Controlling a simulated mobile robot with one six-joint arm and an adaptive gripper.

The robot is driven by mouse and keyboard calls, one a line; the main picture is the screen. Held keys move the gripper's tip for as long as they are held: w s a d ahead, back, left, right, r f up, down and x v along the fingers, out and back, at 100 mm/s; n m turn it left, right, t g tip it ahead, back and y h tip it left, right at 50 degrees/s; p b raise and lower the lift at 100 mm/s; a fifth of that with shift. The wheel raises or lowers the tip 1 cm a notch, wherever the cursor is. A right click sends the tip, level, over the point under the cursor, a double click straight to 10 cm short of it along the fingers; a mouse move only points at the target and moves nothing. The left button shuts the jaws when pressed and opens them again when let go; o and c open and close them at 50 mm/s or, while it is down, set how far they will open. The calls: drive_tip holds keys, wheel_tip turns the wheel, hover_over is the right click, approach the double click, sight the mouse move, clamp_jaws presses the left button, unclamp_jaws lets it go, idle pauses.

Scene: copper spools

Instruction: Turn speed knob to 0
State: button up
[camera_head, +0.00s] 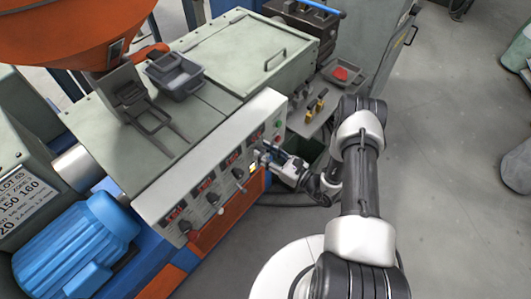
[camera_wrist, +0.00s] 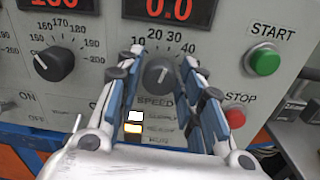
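The speed knob (camera_wrist: 160,73) is a dark round dial on the grey control panel, above the word SPEED, with the numbers 10 to 40 arched over it. I cannot tell for sure where its pointer stands. The red display (camera_wrist: 168,10) above it reads 0.0. My gripper (camera_wrist: 162,62) is open, with one blue-padded finger on each side of the knob. A gap shows between the knob and each finger; no contact is visible. In the head view my gripper (camera_head: 268,155) is at the right part of the panel, and the knob is not clearly visible there.
The green START button (camera_wrist: 264,63) and red STOP button (camera_wrist: 235,117) are right of the fingers. A larger temperature knob (camera_wrist: 54,64) is to the left. The panel (camera_head: 160,203) runs along the machine's front.

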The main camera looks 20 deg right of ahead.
drive_tip(key=c, duration=0.6)
drive_tip(key=shift+n, duration=0.4)
drive_tip(key=n, duration=0.3)
drive_tip(key=shift+n+b, duration=0.3)
drive_tip(key=shift+b, duration=0.05)
drive_tip(key=n, duration=0.3)
drive_tip(key=shift+n, duration=0.3)
drive_tip(key=n+b, duration=0.1)
drive_tip(key=n, duration=0.4)
drive_tip(key=shift+s+a, duration=0.1)
drive_tip(key=shift+n+h+b, duration=0.3)
drive_tip(key=shift+n+b, duration=0.05)
drive_tip(key=shift+n, duration=1.85)
